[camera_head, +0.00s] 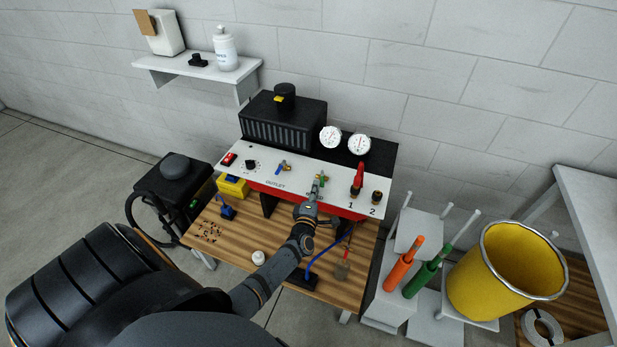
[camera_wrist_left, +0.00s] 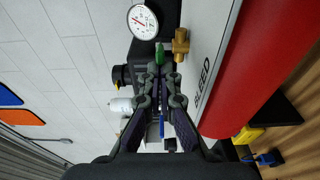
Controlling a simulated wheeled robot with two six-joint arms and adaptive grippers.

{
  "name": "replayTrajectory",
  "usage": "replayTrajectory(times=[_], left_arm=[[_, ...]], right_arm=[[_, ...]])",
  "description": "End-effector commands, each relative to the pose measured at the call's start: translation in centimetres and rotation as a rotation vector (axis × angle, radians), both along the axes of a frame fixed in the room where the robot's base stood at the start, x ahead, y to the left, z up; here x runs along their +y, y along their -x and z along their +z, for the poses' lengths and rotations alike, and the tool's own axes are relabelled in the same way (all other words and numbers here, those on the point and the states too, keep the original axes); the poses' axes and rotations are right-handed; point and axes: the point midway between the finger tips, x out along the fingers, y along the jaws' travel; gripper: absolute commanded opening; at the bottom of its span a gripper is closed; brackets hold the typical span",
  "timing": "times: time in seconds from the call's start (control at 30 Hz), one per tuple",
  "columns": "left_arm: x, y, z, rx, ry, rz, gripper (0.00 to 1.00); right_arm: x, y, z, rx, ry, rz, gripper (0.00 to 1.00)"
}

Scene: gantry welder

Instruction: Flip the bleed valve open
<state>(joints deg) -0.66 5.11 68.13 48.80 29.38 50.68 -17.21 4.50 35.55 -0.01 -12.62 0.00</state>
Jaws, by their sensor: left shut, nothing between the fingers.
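The bleed valve has a green handle and a brass body, and it sits on the white front panel of the machine. Its green handle (camera_head: 323,178) shows just past my left fingertips in the head view. In the left wrist view the green handle (camera_wrist_left: 160,53) stands right ahead of the fingertips, with the brass body (camera_wrist_left: 180,44) beside it near the "BLEED" label. My left gripper (camera_head: 315,189), also in the wrist view (camera_wrist_left: 160,70), is shut and empty. I cannot tell whether its tips touch the handle. My right gripper is not in view.
A blue-handled valve (camera_head: 283,168) sits left on the white panel (camera_head: 262,172). A red-handled fitting (camera_head: 357,180) is to the right. Two gauges (camera_head: 345,140) stand behind. The wooden bench (camera_head: 222,252) below holds small items. A yellow bin (camera_head: 505,272) stands right.

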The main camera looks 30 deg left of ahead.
Motion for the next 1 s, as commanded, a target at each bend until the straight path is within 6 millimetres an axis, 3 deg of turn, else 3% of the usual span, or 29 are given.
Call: replayTrajectory(times=[0.03,0.13,0.7,1.0], left_arm=[[-0.4,-0.2,0.5,-0.001,0.004,0.026,0.0],[-0.9,-0.4,0.1,-0.001,0.001,0.02,0.0],[-4.3,-3.1,-0.3,-0.004,0.001,0.017,0.0],[-4.6,-3.7,0.0,-0.002,-0.001,0.017,0.0]], right_arm=[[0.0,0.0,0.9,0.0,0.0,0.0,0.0],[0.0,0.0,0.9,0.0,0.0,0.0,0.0],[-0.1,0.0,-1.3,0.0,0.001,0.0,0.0],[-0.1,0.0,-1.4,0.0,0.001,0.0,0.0]])
